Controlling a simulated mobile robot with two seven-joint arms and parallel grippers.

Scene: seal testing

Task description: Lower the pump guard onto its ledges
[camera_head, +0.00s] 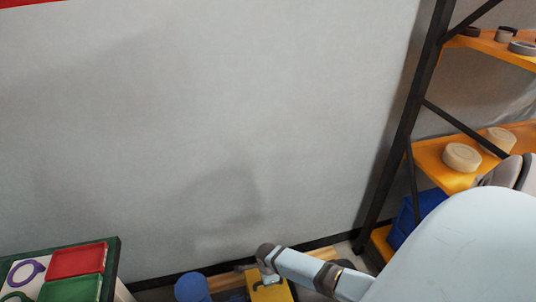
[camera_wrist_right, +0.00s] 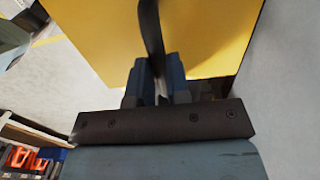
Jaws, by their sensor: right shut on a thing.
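The yellow pump guard (camera_wrist_right: 95,40) fills the upper middle of the right wrist view as a broad flat face. A dark curved strip (camera_wrist_right: 150,28), which looks like its handle, runs down between the fingers. My right gripper (camera_wrist_right: 160,84) is shut on this strip. In the head view a small part of the yellow guard (camera_head: 270,294) shows at the bottom edge, below my right wrist. The ledges cannot be made out, and I cannot tell whether the guard touches anything beneath it. My left gripper is not in view.
At the lower left of the head view, a table holds a red tray (camera_head: 77,261) and a green tray (camera_head: 70,289). A blue cylindrical thing (camera_head: 191,288) stands left of the guard. A shelf rack (camera_head: 402,140) stands right. A grey wall (camera_head: 200,120) is behind.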

